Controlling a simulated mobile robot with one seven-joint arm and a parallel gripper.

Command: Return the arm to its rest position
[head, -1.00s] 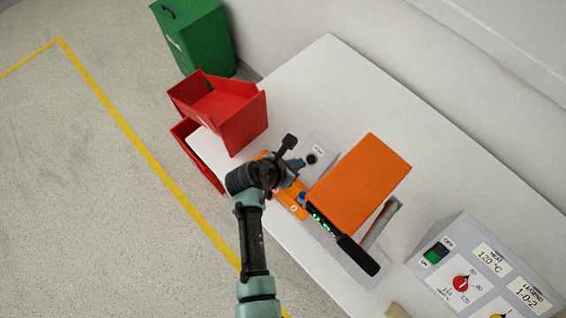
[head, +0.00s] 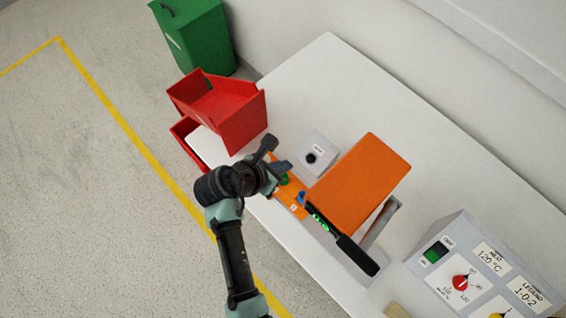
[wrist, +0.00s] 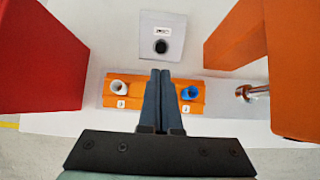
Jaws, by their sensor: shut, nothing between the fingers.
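My gripper (head: 283,167) is at the near-left edge of the white table, beside the orange panel. In the wrist view my gripper (wrist: 160,74) is shut, its two dark fingers side by side with nothing between them. The fingers hide the middle of the orange panel (wrist: 213,98). A white knob (wrist: 119,87) is left of the fingers and a blue knob (wrist: 190,92) right of them. In the head view a green part (head: 284,180) shows on the panel beside my gripper.
A grey box with a black knob (head: 317,152) stands behind the panel. A red bin (head: 235,118) is left and an orange machine (head: 360,185) right. A grey control box with a red dial (head: 460,281) is at lower right. Open floor (head: 80,200) lies left.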

